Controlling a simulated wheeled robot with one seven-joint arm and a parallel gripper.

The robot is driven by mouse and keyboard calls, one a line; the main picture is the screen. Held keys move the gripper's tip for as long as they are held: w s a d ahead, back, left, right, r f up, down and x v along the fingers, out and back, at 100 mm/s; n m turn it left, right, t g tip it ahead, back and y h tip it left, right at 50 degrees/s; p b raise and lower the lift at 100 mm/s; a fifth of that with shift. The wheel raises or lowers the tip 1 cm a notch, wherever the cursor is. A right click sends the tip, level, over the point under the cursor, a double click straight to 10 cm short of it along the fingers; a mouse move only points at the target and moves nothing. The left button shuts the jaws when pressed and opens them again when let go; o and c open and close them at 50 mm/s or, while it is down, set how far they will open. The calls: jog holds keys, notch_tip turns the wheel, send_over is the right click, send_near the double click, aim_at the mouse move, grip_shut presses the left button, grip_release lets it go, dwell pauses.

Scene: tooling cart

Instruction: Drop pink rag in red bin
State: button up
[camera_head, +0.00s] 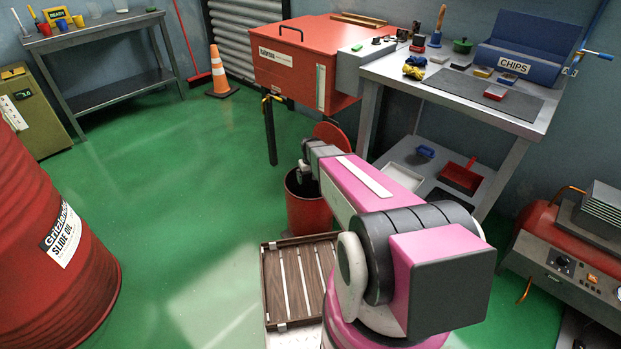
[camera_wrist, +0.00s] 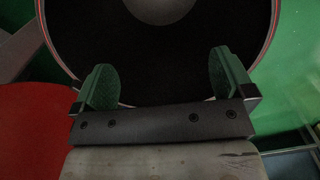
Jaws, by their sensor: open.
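The red bin (camera_head: 308,214) stands on the green floor below my arm, with its round red lid (camera_head: 332,137) raised behind it. In the wrist view the bin's rim (camera_wrist: 45,40) circles a dark inside. My gripper (camera_wrist: 163,82) is over the bin's opening, its two green finger pads wide apart with nothing between them. My gripper also shows in the head view (camera_head: 304,172), partly hidden by my arm. A pale grey patch (camera_wrist: 160,8) shows inside the bin; I cannot tell whether it is the bin's bottom or cloth. I see no clearly pink rag in either view.
A wooden slatted tray (camera_head: 300,280) is in front of the bin. A workbench (camera_head: 385,72) with small items, crumpled yellow and blue pieces (camera_head: 414,71) and a blue chips box (camera_head: 525,55) is behind right. A red drum (camera_head: 50,250) stands left. The floor between is clear.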

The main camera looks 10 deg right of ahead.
notch_tip(320, 180, up, 10)
jog(key=shift+r, duration=0.2)
dwell(0.6)
